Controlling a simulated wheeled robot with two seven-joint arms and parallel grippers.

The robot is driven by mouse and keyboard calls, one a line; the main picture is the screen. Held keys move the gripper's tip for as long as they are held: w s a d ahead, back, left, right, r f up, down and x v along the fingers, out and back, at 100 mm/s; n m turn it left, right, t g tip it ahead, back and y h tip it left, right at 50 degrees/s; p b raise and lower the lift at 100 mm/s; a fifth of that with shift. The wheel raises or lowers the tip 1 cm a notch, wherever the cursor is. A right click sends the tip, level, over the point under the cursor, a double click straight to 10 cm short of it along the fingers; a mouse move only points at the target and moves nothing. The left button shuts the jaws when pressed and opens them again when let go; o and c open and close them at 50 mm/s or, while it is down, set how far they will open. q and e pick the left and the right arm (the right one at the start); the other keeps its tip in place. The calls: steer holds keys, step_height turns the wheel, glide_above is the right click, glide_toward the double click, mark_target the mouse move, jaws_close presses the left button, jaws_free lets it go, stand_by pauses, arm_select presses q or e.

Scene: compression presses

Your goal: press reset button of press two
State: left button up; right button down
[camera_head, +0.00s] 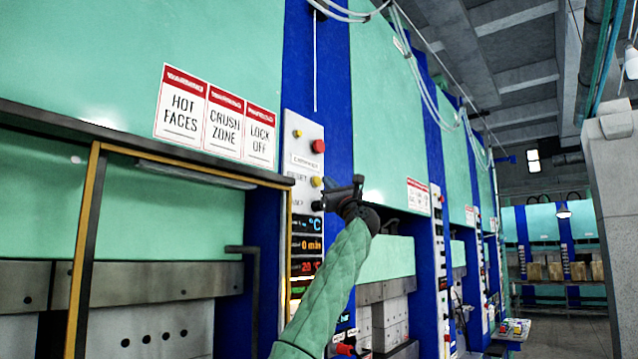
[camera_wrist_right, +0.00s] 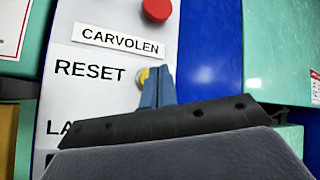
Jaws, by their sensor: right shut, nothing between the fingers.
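The press's control panel (camera_head: 303,160) is a pale strip on a blue column. Its yellow reset button (camera_head: 316,182) sits beside the word RESET; it also shows in the right wrist view (camera_wrist_right: 142,76), partly hidden behind my fingertips. My right gripper (camera_head: 328,200) reaches up from below, shut and empty. Its blue fingertips (camera_wrist_right: 158,84) are right at the button in the wrist view; whether they touch it or it is pushed in, I cannot tell. No press number is readable. My left gripper is not in view.
A red button (camera_head: 318,146) sits above the reset button, with a small yellow one (camera_head: 297,133) at its upper left. More presses line the right side, beside an open aisle.

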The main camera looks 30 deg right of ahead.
steer(key=shift+w+a, duration=0.15)
steer(key=shift+w, duration=0.1)
steer(key=shift+w, duration=0.15)
stand_by(0.5)
steer(key=shift+w+a, duration=0.15)
steer(key=shift+w, duration=0.15)
stand_by(0.5)
stand_by(0.3)
steer(key=shift+s, duration=0.15)
steer(key=shift+s+d+b, duration=0.35)
steer(key=shift+s, duration=0.35)
steer(key=shift+s+d+b, duration=0.3)
steer(key=shift+s, duration=0.5)
steer(key=shift+s+d+b, duration=0.35)
steer(key=shift+s, duration=0.4)
steer(key=shift+s+d+b, duration=0.3)
steer(key=shift+s, duration=0.5)
